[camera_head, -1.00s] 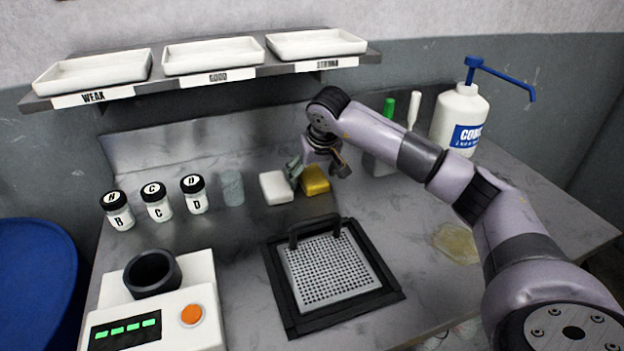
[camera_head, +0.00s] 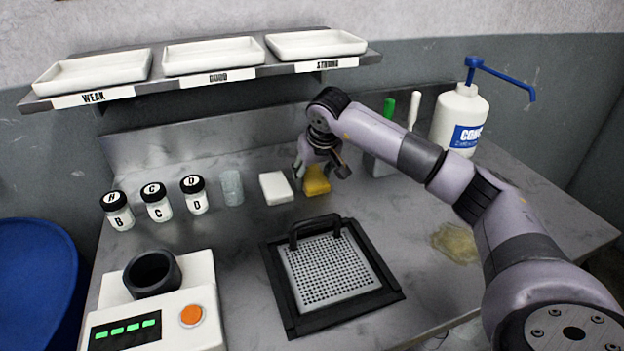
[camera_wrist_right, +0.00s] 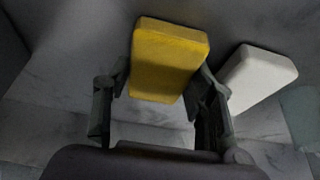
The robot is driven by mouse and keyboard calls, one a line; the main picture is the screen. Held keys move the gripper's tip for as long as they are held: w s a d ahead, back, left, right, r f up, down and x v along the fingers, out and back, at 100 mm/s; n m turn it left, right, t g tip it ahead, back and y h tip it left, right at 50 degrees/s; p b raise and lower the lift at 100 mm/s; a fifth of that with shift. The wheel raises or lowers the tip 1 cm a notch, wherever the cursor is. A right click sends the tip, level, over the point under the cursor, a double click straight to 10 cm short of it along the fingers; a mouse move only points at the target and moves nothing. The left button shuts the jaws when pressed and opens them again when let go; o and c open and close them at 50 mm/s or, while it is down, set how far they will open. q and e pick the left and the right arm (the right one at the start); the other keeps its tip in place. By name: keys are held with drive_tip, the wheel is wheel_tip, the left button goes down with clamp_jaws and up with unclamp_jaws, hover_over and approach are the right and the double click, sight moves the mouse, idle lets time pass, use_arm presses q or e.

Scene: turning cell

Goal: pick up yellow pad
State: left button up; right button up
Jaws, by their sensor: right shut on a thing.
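The yellow pad (camera_head: 316,181) is on the metal bench, right of the white pad (camera_head: 276,188). My right gripper (camera_head: 312,172) comes down on it from behind and above. In the right wrist view the yellow pad (camera_wrist_right: 168,62) sits between the two fingers of my right gripper (camera_wrist_right: 160,95), which is shut on it. The white pad (camera_wrist_right: 258,78) lies just outside one finger there. I cannot tell whether the yellow pad is clear of the bench. My left gripper is not in view.
A black-framed perforated plate (camera_head: 330,268) with a handle lies in front of the pads. A glass beaker (camera_head: 231,187) and several lidded jars (camera_head: 157,203) stand to the left. A pump bottle (camera_head: 459,118) stands at the back right. A shelf (camera_head: 205,77) with trays hangs above.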

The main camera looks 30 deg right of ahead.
wheel_tip(320, 180, up, 2)
drive_tip(key=shift+r+p, duration=0.1)
drive_tip(key=shift+p, duration=0.75)
drive_tip(key=s, duration=0.2)
drive_tip(key=s+a+b, duration=0.1)
drive_tip(key=s, duration=0.4)
drive_tip(key=shift+s+a+f, duration=0.3)
drive_tip(key=shift+a+f, duration=0.05)
wheel_tip(320, 180, up, 14)
drive_tip(key=p, duration=0.9)
drive_tip(key=shift+p, duration=0.4)
drive_tip(key=shift+a, duration=0.1)
